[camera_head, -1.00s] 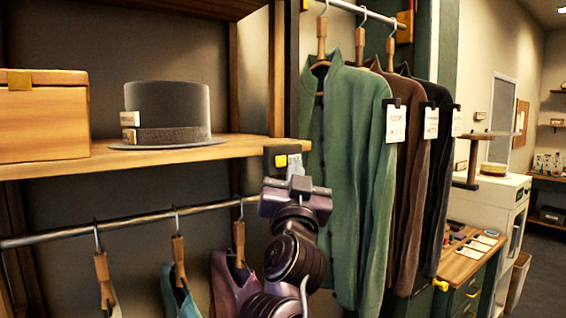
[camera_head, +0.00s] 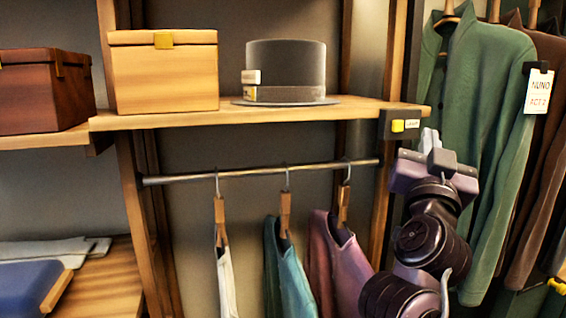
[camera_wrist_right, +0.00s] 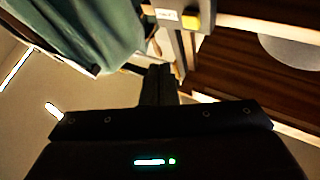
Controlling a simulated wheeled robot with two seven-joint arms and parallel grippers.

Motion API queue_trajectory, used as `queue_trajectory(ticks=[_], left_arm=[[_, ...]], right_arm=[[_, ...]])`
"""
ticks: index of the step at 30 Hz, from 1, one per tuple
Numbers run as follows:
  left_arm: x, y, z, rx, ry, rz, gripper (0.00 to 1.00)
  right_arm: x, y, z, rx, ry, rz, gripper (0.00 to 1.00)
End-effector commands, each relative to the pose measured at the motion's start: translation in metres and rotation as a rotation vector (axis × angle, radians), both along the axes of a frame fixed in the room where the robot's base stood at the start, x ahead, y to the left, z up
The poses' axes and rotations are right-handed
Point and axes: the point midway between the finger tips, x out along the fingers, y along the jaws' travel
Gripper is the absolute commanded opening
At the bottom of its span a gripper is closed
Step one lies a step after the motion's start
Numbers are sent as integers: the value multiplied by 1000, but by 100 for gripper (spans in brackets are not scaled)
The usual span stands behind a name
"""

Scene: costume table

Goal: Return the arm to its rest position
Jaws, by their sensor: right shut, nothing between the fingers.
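My right gripper (camera_head: 431,143) is raised at the right of the head view, in front of the shelf's right post and beside the green jacket (camera_head: 478,110). It is shut and empty, with the arm bent below it. In the right wrist view the closed fingers (camera_wrist_right: 160,75) point toward the shelf edge, with the green jacket (camera_wrist_right: 85,35) at the upper left. My left gripper is in neither view.
A grey hat (camera_head: 285,68) and a light wooden box (camera_head: 165,75) stand on the shelf (camera_head: 270,115). A dark red box (camera_head: 45,92) is at the left. Garments, including a teal one (camera_head: 288,275), hang from a rail (camera_head: 260,170) beside my arm.

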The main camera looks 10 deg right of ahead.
Motion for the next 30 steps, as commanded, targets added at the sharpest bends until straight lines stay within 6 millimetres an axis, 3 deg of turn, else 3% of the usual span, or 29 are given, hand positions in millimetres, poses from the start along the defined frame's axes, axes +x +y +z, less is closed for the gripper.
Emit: queue_trajectory(ticks=[2,5,9,13,18,21,24,30], left_arm=[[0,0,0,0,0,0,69],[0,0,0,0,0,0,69],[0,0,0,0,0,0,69],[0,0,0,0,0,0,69],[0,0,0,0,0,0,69],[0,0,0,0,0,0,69],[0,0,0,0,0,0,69],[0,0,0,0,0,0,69]], right_arm=[[8,5,-16,-11,49,30,0],[24,21,-59,-29,173,114,0],[39,55,-155,-43,452,279,0],[28,83,-250,-31,735,408,0],[-22,110,-364,7,1109,527,0],[-58,119,-412,31,1296,565,0],[-92,124,-447,52,1447,585,0],[-159,128,-495,83,1707,598,0]])
